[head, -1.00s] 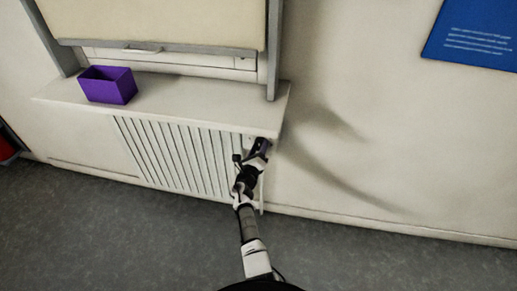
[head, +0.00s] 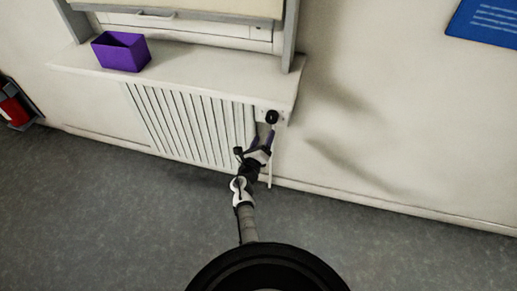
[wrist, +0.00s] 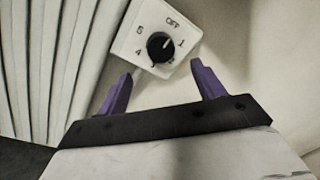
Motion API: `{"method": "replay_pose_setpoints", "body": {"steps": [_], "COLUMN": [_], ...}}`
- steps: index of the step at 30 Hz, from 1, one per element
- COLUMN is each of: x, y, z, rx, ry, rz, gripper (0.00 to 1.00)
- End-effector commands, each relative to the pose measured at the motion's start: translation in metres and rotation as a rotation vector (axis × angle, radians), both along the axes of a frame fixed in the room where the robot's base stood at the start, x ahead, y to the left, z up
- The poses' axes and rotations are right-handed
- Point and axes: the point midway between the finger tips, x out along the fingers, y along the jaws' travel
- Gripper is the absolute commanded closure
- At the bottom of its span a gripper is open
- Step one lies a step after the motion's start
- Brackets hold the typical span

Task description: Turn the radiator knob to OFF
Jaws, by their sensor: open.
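The radiator knob (wrist: 160,47) is a round black dial on a white plate (wrist: 128,38) marked OFF, 1, 4 and 5, with other marks partly hidden. Its light pointer mark appears to face toward the 1, not OFF. In the head view the black knob (head: 271,117) sits at the upper right end of the radiator. My gripper (wrist: 161,70) is open, its two purple fingers apart. The knob shows beyond the fingertips, between their lines, with nothing gripped. In the head view my gripper (head: 268,138) is just below the knob.
The white ribbed radiator (head: 185,120) is left of the knob, under a sill (head: 200,75) holding a purple box (head: 121,52). Bare wall (head: 370,130) lies to the right. A red object (head: 12,111) is at the far left. The grey floor (head: 110,200) in front is clear.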

Motion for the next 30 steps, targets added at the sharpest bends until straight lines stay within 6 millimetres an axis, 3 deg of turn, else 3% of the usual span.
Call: {"method": "replay_pose_setpoints", "body": {"steps": [3,10,30], "x": [-0.021,-0.043,-0.046], "y": [0.006,0.011,0.012], "z": [-0.003,-0.004,-0.003], "rx": [0.001,0.000,0.000], "ry": [0.001,0.001,0.000], "rz": [0.000,0.001,0.000], "gripper": [0.32,0.32,0.32]}}
